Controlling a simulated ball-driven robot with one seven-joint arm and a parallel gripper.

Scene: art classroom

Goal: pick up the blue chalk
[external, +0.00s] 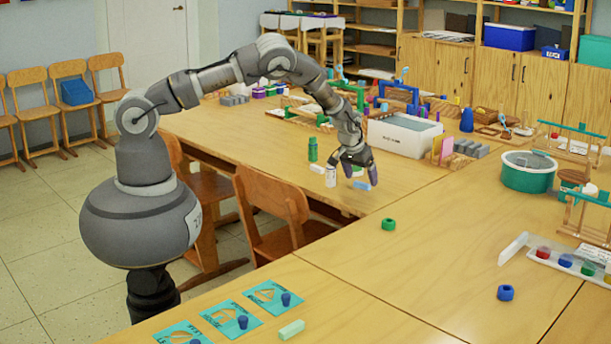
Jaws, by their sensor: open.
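A small light-blue stick (361,186), which looks like the blue chalk, lies on the wooden table (420,190) near its front edge. My gripper (354,174) points down just above it, with its fingers spread apart and nothing seen between them. One finger is close to the chalk's upper right side; whether they touch cannot be told. Part of the chalk may be hidden by the finger.
A white bin (404,134) is farther back. A green ring-shaped piece (388,224) lies in front. Chairs (273,215) line the near edge.

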